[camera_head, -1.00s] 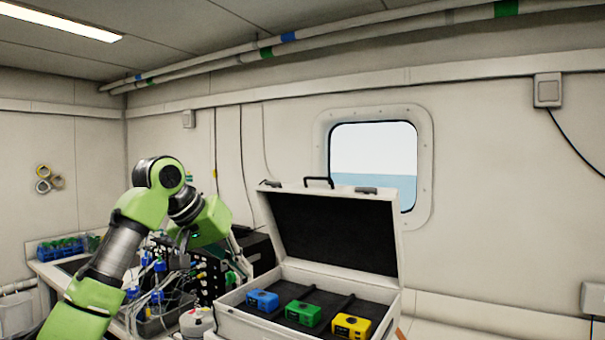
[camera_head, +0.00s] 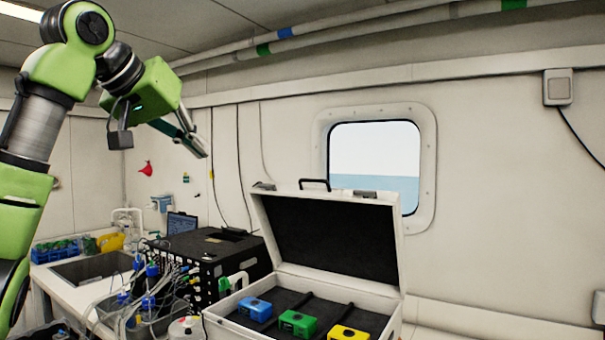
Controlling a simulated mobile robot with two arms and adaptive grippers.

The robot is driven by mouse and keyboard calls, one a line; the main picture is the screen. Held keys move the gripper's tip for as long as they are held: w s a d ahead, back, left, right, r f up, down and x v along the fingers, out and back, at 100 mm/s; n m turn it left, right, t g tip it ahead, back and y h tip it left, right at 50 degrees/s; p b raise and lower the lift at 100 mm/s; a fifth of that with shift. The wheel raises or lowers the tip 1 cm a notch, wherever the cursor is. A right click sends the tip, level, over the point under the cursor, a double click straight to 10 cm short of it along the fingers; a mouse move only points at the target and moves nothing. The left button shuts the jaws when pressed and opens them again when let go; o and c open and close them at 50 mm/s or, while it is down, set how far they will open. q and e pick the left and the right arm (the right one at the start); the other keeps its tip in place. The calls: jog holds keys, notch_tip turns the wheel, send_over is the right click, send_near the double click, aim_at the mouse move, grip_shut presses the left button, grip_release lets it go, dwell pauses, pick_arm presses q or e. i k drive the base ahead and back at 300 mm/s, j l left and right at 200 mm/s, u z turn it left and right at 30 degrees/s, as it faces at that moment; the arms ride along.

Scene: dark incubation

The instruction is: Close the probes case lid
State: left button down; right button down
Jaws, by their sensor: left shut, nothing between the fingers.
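The white probes case (camera_head: 237,328) stands at the bottom centre right with its lid (camera_head: 330,238) raised upright at the back. The lid has a dark lining, a black handle and latches on its upper edge. Inside the case sit a blue probe (camera_head: 255,309), a green probe (camera_head: 297,323) and a yellow probe (camera_head: 347,333) on a dark insert. My left gripper (camera_head: 204,152) is shut and empty, in the air to the upper left of the lid and apart from it. My right gripper is not in view.
A black instrument box (camera_head: 222,248) stands left of the case. A tray of blue-capped bottles and tubing (camera_head: 150,307) is in front of it. A sink (camera_head: 92,267) lies farther left. The wall with a window (camera_head: 375,160) is behind the lid. The air above the case is clear.

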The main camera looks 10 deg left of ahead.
aim_at(328, 234)
jog(key=i+l, duration=0.15)
jog(key=i, duration=0.5)
jog(key=i+l, duration=0.2)
jog(key=i, duration=0.4)
